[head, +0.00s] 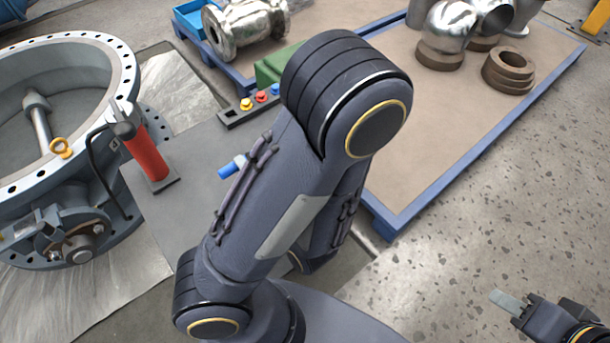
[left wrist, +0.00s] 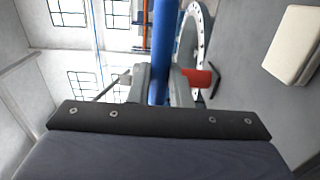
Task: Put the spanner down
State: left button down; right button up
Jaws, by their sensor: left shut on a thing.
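The spanner (left wrist: 163,45) shows in the left wrist view as a blue bar running up from between my left gripper's fingers (left wrist: 160,88). My left gripper is shut on it; its far end is out of that view. In the head view my large left arm hides the gripper. A short blue piece (head: 231,168) shows beside the arm there; I cannot tell whether it is the spanner's end. My right gripper (head: 507,301) is at the bottom right of the head view, over the floor and away from the spanner. Whether it is open is unclear.
A large flanged valve body (head: 120,75) stands at the left, with a red cylinder (head: 146,155) beside it. A grey surface (head: 195,205) lies under my arm. A blue-edged platform (head: 410,120) carries metal fittings at the back right. The speckled floor (head: 520,190) is clear.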

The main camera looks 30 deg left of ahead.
pick_arm(q)
jog(key=w+d+f+b, duration=0.1)
jog(key=w+f, duration=0.2)
jog(key=w, duration=0.1)
jog(key=w+d+f+b, duration=0.1)
jog(key=w+d+f, duration=0.1)
jog(key=w+f, duration=0.1)
jog(key=w+d+f+b, duration=0.1)
jog(key=w+d+f, duration=0.1)
jog(key=w+f, duration=0.1)
jog(key=shift+w, duration=0.9)
jog(key=shift+w+d+f+b, duration=0.1)
jog(key=shift+w+f+b, duration=0.1)
jog(key=shift+f+b, duration=0.15)
notch_tip(320, 180, down, 3)
jog(key=shift+w+r+b, duration=0.15)
jog(key=shift+b, duration=0.3)
jog(key=shift+f, duration=0.2)
jog(key=shift+f, duration=0.65)
jog(key=c, duration=1.3)
grip_release()
